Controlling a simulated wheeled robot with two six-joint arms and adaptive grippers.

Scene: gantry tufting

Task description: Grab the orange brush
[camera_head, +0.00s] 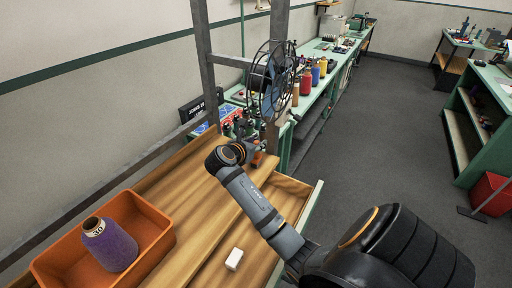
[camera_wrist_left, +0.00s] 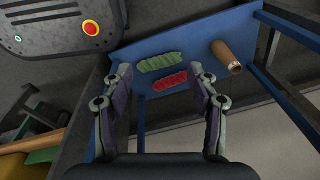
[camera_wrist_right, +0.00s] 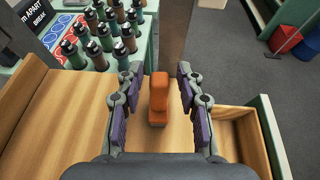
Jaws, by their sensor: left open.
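The orange brush (camera_wrist_right: 158,100) stands on the wooden table top in the right wrist view, between the two fingers of my right gripper (camera_wrist_right: 158,74). The gripper is open, with a gap between the brush and each finger. In the head view the right gripper (camera_head: 246,148) is over the far end of the table, and a small orange part of the brush (camera_head: 258,159) shows beside it, mostly hidden. My left gripper (camera_wrist_left: 160,74) is open and empty, seen only in its own wrist view.
An orange bin (camera_head: 155,232) with a purple yarn cone (camera_head: 109,246) stands at the near left. A white block (camera_head: 234,259) lies on the table. Several dark bottles (camera_wrist_right: 100,38) stand beyond the brush. A metal post (camera_wrist_right: 188,30) rises near it. A blue panel (camera_wrist_left: 195,60) holds green and red skeins.

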